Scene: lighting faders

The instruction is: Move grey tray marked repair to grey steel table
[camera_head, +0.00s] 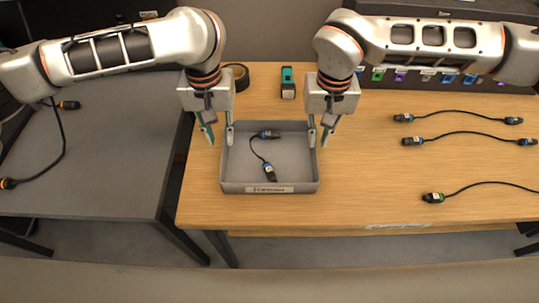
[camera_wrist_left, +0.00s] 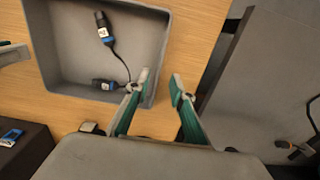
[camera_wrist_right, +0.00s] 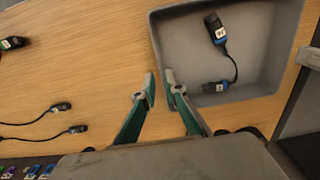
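The grey tray (camera_head: 233,180) sits on the left part of the wooden table, with a label on its front wall. My right gripper (camera_head: 318,143) is open at the right wall, fingers astride the rim, as the right wrist view shows beside the tray (camera_wrist_right: 265,75). The grey steel table (camera_head: 95,185) stands to the left.
A black cable with orange-marked plugs (camera_head: 62,140) lies on the grey table, whose front middle is clear. A gap separates the tables. Several cables (camera_head: 465,135) lie right of the tray. Black tape (camera_head: 239,76) and a teal-topped item (camera_head: 288,83) are behind it.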

